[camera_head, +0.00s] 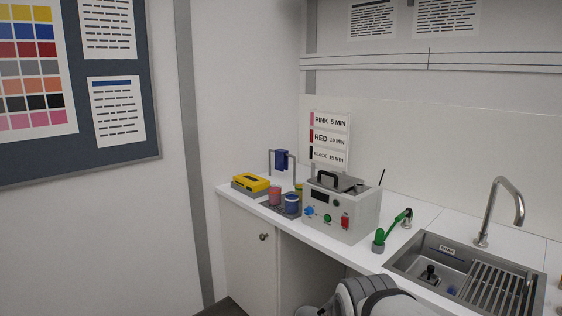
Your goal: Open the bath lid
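The bath is a grey box (340,216) on the white counter, with a small dark display, a blue knob, a green knob and a red switch on its front. Its grey lid (352,187) lies on top and looks closed, with a black arched handle (328,176) standing up from it. A thin dark rod rises by the bath's right back corner. My gripper is not in view; only a white and grey part of my arm shows at the bottom edge, in front of and below the counter.
Left of the bath are a pink jar (275,196) and a blue jar (292,204) on a dark mat, a yellow-topped box (251,183) and a rack with a blue item (281,160). Right are a green-handled object (391,232), a sink (412,264) and a tall tap (491,209).

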